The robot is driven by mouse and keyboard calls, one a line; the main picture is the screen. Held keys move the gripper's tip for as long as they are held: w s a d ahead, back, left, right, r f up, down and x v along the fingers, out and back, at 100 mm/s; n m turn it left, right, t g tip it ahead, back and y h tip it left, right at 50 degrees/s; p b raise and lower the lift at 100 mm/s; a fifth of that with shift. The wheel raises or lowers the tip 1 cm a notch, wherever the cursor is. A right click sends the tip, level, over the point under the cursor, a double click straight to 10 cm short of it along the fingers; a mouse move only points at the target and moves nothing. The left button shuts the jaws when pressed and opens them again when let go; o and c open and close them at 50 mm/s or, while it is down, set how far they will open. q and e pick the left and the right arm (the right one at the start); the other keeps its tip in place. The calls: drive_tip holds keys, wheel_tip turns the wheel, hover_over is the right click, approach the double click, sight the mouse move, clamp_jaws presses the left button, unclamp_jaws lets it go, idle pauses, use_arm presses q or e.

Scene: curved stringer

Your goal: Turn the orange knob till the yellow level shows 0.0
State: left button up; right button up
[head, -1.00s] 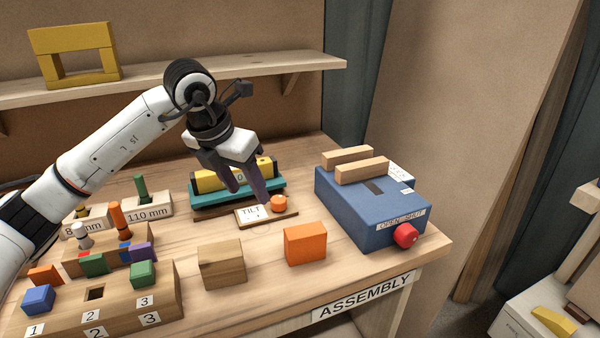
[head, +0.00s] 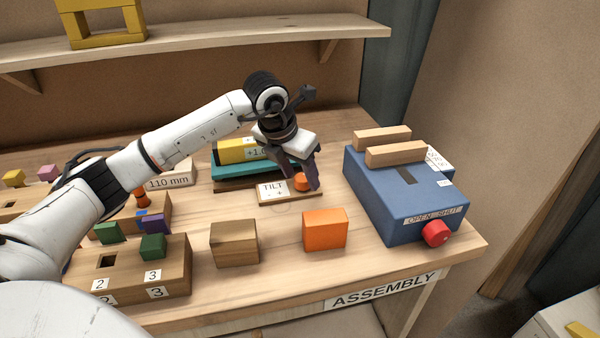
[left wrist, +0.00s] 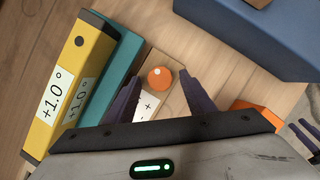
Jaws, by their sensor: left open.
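The orange knob (head: 301,184) sits at the right end of the wooden TILT plate (head: 270,196). It also shows in the left wrist view (left wrist: 160,78). The yellow level (left wrist: 68,95) lies on a teal block (left wrist: 114,65) behind the plate and reads +1.0°. In the head view the level (head: 231,151) is partly hidden by my left arm. My left gripper (head: 304,183) is open, pointing down, with its fingers at either side of the knob. In the left wrist view the knob shows between the fingertips, with no clear contact.
A blue box (head: 400,195) with a red knob (head: 436,233) and two wooden bars stands to the right. An orange block (head: 325,229) and a wooden block (head: 234,243) stand in front. Numbered peg blocks stand at left. The bench's front edge is near.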

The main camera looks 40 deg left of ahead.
use_arm(q)
drive_tip(key=c, duration=1.1)
drive_tip(key=shift+o, duration=0.2)
drive_tip(key=shift+d+n, duration=0.1)
drive_tip(key=shift+n, duration=0.2)
drive_tip(key=n, duration=0.2)
drive_tip(key=n+y, duration=0.1)
drive_tip(key=n, duration=0.1)
drive_tip(key=shift+w+d+y, duration=0.15)
drive_tip(key=shift+d+y, duration=0.05)
drive_tip(key=shift+y, duration=0.1)
drive_tip(key=shift+n+g+y+b, duration=0.45)
drive_tip(key=shift+n+y, duration=0.15)
drive_tip(key=shift+n, duration=1.1)
drive_tip(key=shift+w, duration=0.1)
drive_tip(key=o, duration=1.1)
drive_tip(key=shift+c, duration=0.2)
